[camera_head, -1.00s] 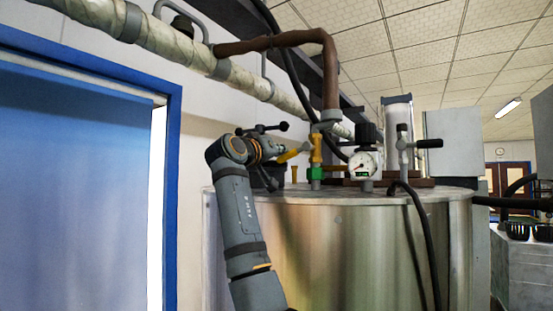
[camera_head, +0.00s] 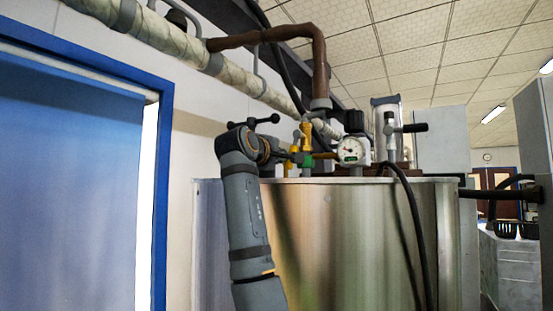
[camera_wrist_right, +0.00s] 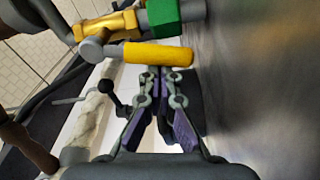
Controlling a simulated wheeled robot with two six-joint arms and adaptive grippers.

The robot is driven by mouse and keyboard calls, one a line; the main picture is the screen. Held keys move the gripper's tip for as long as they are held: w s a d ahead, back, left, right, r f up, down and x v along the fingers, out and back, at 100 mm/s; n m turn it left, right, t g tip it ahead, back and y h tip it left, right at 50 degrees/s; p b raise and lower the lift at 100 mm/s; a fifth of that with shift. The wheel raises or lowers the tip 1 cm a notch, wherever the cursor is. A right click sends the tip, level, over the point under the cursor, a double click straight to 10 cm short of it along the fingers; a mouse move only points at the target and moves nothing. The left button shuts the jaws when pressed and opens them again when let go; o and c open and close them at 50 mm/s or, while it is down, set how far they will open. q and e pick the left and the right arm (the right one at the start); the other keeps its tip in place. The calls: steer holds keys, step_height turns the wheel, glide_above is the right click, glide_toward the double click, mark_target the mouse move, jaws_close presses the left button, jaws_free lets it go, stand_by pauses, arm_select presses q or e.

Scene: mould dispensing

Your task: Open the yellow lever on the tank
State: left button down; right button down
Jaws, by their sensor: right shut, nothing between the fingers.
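The valve body (camera_head: 305,134) stands above the green fitting (camera_head: 307,160) on top of the steel tank (camera_head: 340,235) in the head view. My right gripper (camera_wrist_right: 158,73) is shut and empty, its fingertips at the lever's side; whether they touch it is unclear. In the head view my right gripper (camera_head: 294,157) is small and partly hidden by its wrist. My left gripper is out of view.
A pressure gauge (camera_head: 351,151) stands right of the valve, with a grey-black handle (camera_head: 412,128) further right. A black hose (camera_head: 408,215) hangs down the tank front. A brown pipe (camera_head: 320,75) comes down from above. A blue door (camera_head: 70,180) is at the left.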

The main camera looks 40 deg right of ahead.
steer(key=shift+s+d+f+n+b, duration=0.3)
steer(key=shift+s+n, duration=0.25)
steer(key=shift+n, duration=0.25)
steer(key=shift+s, duration=0.15)
steer(key=shift+s+d, duration=0.1)
